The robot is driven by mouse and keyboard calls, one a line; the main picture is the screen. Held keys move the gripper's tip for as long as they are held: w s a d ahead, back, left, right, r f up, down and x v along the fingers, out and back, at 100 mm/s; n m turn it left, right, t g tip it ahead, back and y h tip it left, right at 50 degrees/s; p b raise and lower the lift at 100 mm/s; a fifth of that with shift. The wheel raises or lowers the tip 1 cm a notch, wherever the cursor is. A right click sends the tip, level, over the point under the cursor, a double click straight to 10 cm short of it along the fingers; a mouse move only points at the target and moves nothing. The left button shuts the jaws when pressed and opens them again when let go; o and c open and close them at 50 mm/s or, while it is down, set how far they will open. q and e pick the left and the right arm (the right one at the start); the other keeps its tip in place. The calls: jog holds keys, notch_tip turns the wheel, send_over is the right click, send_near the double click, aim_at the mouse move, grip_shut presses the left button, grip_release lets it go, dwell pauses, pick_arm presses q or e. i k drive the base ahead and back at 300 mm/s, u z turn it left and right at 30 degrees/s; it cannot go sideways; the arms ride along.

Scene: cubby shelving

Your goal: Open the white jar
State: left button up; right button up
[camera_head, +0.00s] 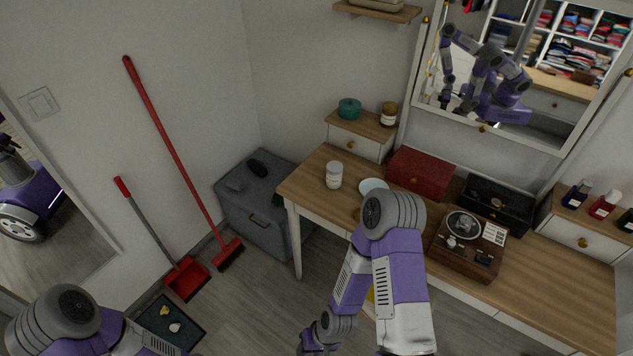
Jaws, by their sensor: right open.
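The white jar (334,176) stands upright near the left end of the wooden dressing table (304,188), with its lid on. My right arm's elbow rises in front of the table, and its forearm hangs down to the bottom of the picture. My right gripper (306,348) is at the bottom edge, mostly cut off, well below the jar and apart from it; it is open. My left arm shows at the lower left, but its gripper is out of the picture.
A white bowl (373,186), partly behind my right elbow, is right of the jar. A red box (420,173), a black box (497,205) and a wooden record player (466,246) are farther right. A grey chest (255,205) stands left of the table.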

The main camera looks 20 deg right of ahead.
aim_at(332, 181)
jog(key=u, duration=0.6)
jog(key=i, duration=0.65)
jog(key=z, duration=1.45)
